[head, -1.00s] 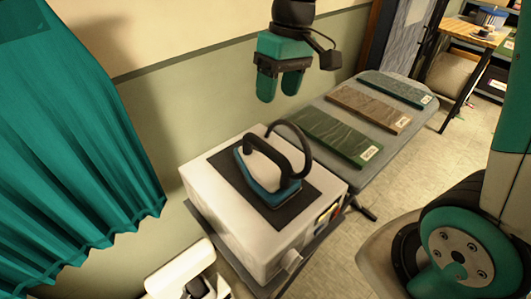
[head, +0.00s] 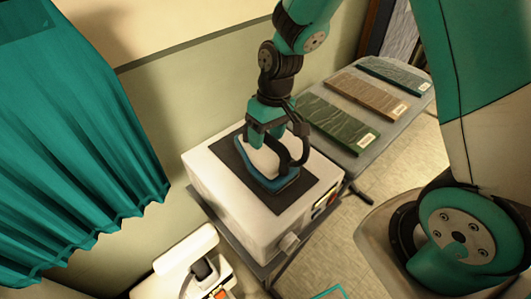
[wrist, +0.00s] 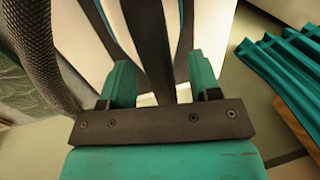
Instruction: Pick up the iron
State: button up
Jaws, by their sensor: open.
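The iron (head: 264,163) has a white body, a blue base and a black handle. It sits on a dark mat (head: 233,163) on top of a white box-like unit (head: 205,181). My gripper (head: 265,143) is open and down at the iron's handle. In the wrist view my gripper (wrist: 157,90) has its two teal fingers on either side of the black handle (wrist: 150,40). The white body of the iron (wrist: 80,35) shows beyond. Whether a finger touches the handle cannot be told.
A grey ironing board (head: 385,130) with green, brown and teal folded cloths stands behind and right of the unit. A teal curtain (head: 70,150) hangs at left. A white machine (head: 185,262) stands at the front. The wall is close behind the unit.

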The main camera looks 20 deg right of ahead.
jog(key=shift+a+f, duration=0.15)
jog(key=shift+f, duration=0.55)
jog(key=shift+a+f, duration=0.1)
jog(key=shift+f, duration=0.55)
grip_shut()
jog(key=shift+r, duration=0.1)
